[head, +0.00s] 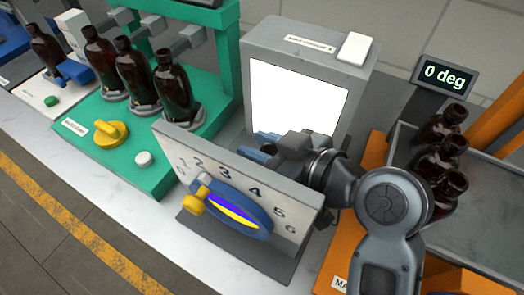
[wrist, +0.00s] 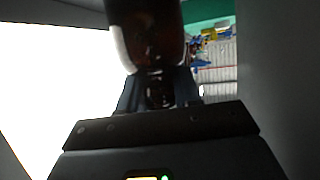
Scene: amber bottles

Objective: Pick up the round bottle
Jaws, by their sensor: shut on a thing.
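A dark amber bottle (wrist: 148,35) shows close up in the wrist view, between the two fingers of my gripper (wrist: 160,92). My gripper is shut on it. In the head view my gripper (head: 268,143) is low in front of the bright white screen (head: 300,95) and behind the numbered panel (head: 180,150). The held bottle is hidden there by the panel. I cannot tell its full shape, as its top is cut off in the wrist view.
Several amber bottles (head: 174,85) stand at the green station (head: 150,185) and the white one on the left. Three more bottles (head: 440,160) stand in a grey tray (head: 480,215) on the right. A display (head: 445,76) reads 0 deg. The panel and screen box closely flank my gripper.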

